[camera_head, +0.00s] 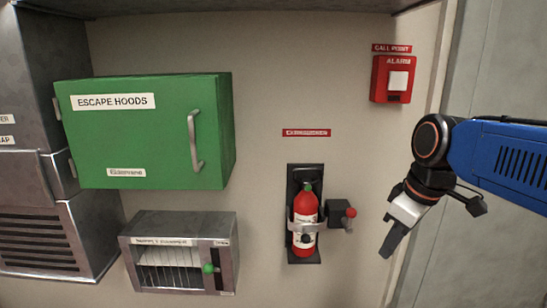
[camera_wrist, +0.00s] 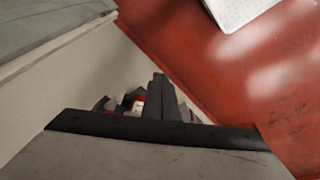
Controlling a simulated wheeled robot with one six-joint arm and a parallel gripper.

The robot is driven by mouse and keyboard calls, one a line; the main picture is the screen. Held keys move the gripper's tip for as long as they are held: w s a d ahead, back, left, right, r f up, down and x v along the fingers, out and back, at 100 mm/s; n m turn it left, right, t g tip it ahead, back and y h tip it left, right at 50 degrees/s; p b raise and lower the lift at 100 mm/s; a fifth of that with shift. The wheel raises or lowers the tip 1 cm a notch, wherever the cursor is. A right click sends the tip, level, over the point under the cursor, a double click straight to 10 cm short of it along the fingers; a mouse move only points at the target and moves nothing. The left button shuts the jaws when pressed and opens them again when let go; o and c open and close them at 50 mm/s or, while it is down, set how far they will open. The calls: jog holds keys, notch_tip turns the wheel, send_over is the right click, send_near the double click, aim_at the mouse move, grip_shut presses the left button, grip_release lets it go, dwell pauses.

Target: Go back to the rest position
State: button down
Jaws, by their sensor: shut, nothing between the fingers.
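My gripper (camera_head: 388,246) hangs at the right of the head view at the end of my blue arm. It points down and to the left. Its fingers are together with nothing between them. It is in front of the wall, right of the fire extinguisher (camera_head: 305,225) and below the red alarm call point (camera_head: 393,79). In the wrist view the closed fingers (camera_wrist: 162,95) show at the middle, with red and white bits partly hidden behind them. A large red surface (camera_wrist: 255,75) with a white patch fills the right of that view.
A green escape hoods cabinet (camera_head: 150,140) with a grey handle is on the wall at left. A metal box (camera_head: 135,262) with a green knob is below it. A small black box with a red knob (camera_head: 350,213) is between the extinguisher and my gripper. Metal cabinets (camera_head: 45,215) stand far left.

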jog(key=s+d+f+m+t+h, duration=0.1)
jog(key=s+d+f+m, duration=0.3)
jog(key=s+f+m, duration=0.4)
notch_tip(320, 180, down, 3)
jog(key=shift+s+d+r+t, duration=0.15)
jog(key=shift+s+r+t, duration=0.05)
jog(key=shift+s+t, duration=0.55)
